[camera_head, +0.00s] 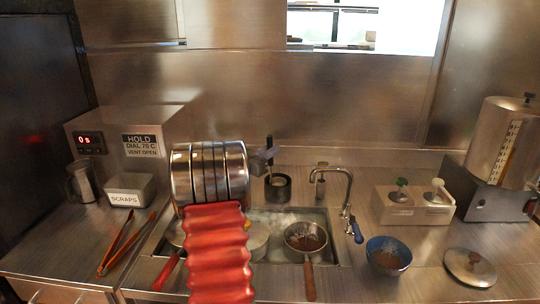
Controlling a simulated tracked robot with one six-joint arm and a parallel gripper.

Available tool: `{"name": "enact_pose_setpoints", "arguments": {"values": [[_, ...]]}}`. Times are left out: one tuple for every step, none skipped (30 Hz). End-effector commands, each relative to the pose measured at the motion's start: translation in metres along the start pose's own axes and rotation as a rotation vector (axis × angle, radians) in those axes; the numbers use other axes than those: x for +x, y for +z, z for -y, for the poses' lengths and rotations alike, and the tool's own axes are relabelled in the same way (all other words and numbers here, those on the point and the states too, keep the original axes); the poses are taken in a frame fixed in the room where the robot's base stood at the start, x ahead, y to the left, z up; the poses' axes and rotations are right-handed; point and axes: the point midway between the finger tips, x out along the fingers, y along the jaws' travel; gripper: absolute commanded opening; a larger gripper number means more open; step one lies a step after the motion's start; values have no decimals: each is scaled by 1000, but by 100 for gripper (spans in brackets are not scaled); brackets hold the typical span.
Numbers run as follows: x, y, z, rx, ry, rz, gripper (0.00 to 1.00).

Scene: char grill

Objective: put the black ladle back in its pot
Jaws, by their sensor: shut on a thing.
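My gripper (264,160) is shut on the upright black ladle (269,143), close to the handle's upper part. The ladle stands above a small dark pot (278,193) behind the sink. The ladle's lower part lines up with the pot's mouth; whether it is inside the pot or in front of its rim is too small to tell. The ladle's bowl is not visible. My arm comes in from the lower left and hides part of the counter.
A sink (330,250) with a saucepan (305,237) lies in front of the pot. A tap (345,185) stands to the right. A blue bowl (388,254), a lid (469,267) and a pump holder (415,205) are further right. Red-handled tongs (125,243) and a scraps tub (130,188) are left.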

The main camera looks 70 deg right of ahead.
Motion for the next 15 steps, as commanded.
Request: {"name": "enact_pose_setpoints", "arguments": {"values": [[0,8,0,-2,1,1,0],[0,11,0,-2,1,1,0],[0,16,0,-2,1,1,0],[0,18,0,0,1,1,0],[0,19,0,0,1,0,0],[0,20,0,1,1,0,0],[0,20,0,1,1,-1,0],[0,20,0,1,1,-1,0],[0,20,0,1,1,-1,0],[0,20,0,1,1,-1,0],[0,20,0,1,1,-1,0],[0,20,0,1,1,-1,0],[0,20,0,1,1,-1,0],[0,20,0,1,1,0,0],[0,21,0,0,1,0,0]]}}
